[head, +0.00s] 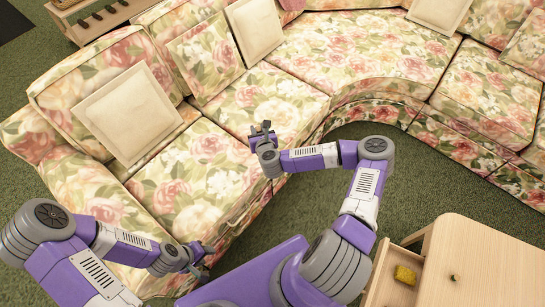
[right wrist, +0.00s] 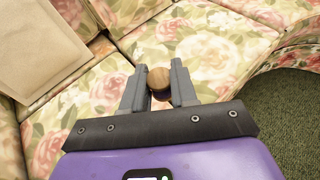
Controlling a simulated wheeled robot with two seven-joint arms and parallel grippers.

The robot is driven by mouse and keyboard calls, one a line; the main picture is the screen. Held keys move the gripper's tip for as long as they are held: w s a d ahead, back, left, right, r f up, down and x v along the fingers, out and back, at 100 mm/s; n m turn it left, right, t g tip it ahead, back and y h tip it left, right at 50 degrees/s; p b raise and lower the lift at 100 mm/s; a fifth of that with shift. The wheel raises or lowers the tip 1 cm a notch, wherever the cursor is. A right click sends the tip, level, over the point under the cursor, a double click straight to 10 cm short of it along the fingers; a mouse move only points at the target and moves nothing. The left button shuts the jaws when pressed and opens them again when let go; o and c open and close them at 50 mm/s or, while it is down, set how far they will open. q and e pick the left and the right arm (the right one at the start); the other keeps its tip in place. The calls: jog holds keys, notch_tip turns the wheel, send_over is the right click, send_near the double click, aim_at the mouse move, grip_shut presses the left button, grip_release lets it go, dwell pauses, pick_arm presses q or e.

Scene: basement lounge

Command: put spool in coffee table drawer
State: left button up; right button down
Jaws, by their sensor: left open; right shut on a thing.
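The spool (right wrist: 159,78) shows a round brown wooden end between the fingers in the right wrist view. My right gripper (right wrist: 158,90) is shut on it, above the floral sofa seat; in the head view the gripper (head: 264,132) is near the middle and the spool is hard to make out. My left gripper (head: 203,262) is open at the lower left, low beside the sofa front. The light wood coffee table (head: 505,262) stands at the lower right. Its drawer (head: 379,275) is open on the left side and partly cut off by the frame.
A yellow sponge-like block (head: 405,275) lies in the drawer. The floral sofa (head: 305,50) curves around the back, with cream cushions (head: 130,113) on it. Green carpet (head: 430,180) is clear between sofa and table. A wooden shelf unit (head: 95,20) stands at upper left.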

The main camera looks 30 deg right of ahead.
jog(key=d+f+b, duration=0.1)
jog(key=d+f, duration=0.2)
jog(key=f, duration=0.4)
jog(key=w+d+f+m+h+b, duration=0.1)
jog(key=d+f+b, duration=0.1)
jog(key=f, duration=0.4)
jog(key=w+d+f+h+b, duration=0.1)
jog(key=d+f, duration=0.3)
jog(key=f, duration=0.3)
jog(key=shift+f+m+g+b, duration=0.3)
jog(key=shift+f+m, duration=0.05)
jog(key=shift+m, duration=0.05)
jog(key=shift+f+b, duration=0.9)
jog(key=shift+f, duration=1.25)
jog(key=shift+r, duration=0.1)
jog(key=c, duration=0.9)
grip_release()
